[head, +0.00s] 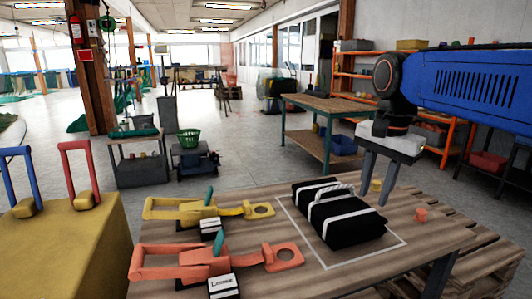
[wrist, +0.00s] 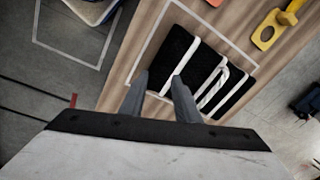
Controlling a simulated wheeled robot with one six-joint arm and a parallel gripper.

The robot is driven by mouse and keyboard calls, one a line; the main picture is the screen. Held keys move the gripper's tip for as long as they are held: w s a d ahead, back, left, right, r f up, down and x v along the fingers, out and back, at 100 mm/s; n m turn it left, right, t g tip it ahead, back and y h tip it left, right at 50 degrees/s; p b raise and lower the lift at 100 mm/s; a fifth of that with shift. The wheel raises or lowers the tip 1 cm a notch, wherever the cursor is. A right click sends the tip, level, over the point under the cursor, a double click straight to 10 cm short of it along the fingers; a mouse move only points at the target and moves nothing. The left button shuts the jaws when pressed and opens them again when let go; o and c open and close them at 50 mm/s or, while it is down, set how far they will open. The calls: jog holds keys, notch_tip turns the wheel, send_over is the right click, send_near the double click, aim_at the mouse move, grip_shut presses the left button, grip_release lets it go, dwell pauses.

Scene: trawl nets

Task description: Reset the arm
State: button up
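My gripper (head: 371,199) hangs over the right part of the wooden work table, fingers pointing down. Its two grey fingers are apart with nothing between them; the wrist view also shows the open fingers (wrist: 160,80). A black bundle (head: 346,232) with white straps and a rope handle lies on the table inside a white outline, left of and below my gripper. The wrist view shows the bundle (wrist: 235,88) just beyond the fingertips. The gripper appears clear of it.
A yellow clamp-like tool (head: 175,209) and an orange one (head: 160,272) lie on the table's left side, beside small labelled blocks. A yellow box (head: 70,255) with blue and red handles is at left.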

jog(key=s+d+f+n+t, duration=0.3)
jog(key=s+f+n, duration=0.7)
jog(key=s+f, duration=0.6)
notch_tip(320, 180, down, 3)
jog(key=shift+s+d+f, duration=0.1)
jog(key=shift+s+d, duration=0.05)
jog(key=shift+d, duration=0.4)
dwell(0.5)
